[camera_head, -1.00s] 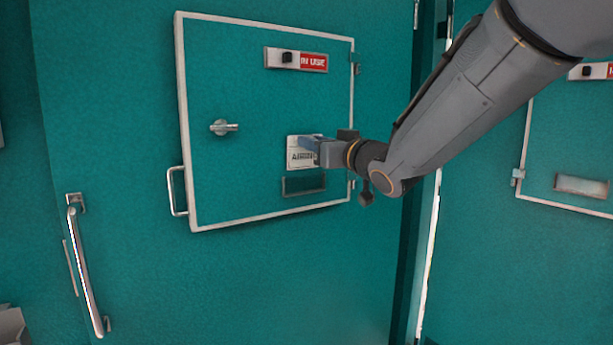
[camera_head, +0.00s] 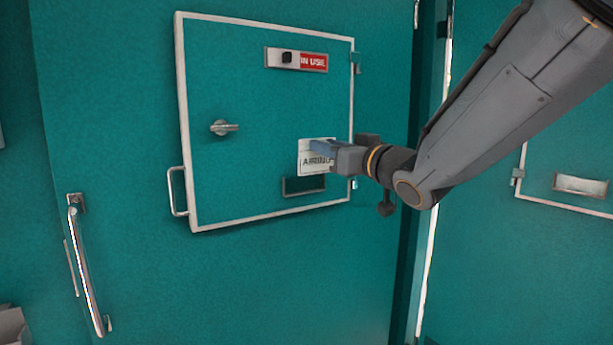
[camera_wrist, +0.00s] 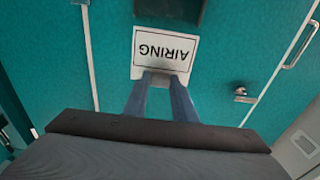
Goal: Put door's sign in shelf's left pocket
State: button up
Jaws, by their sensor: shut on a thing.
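The door's sign (camera_head: 316,159) is a white plate marked AIRING, in front of the teal door (camera_head: 240,110). It also shows in the wrist view (camera_wrist: 165,48), upside down. My gripper (camera_head: 318,147) is shut on its upper edge; the blue fingers show in the wrist view (camera_wrist: 162,82). The sign hangs upright, above and overlapping the empty frame-like holder (camera_head: 304,194) on the door. It looks apart from the door, though the gap is hard to judge. The shelf and its left pocket are not seen.
A slider plate reading IN USE (camera_head: 296,60) is above the sign. A round latch (camera_head: 223,128), a side handle (camera_head: 178,191) and a long lever handle (camera_head: 85,265) stick out at left. A second teal door with a similar holder (camera_head: 580,185) is at right.

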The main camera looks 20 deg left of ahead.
jog(key=shift+v, duration=2.3)
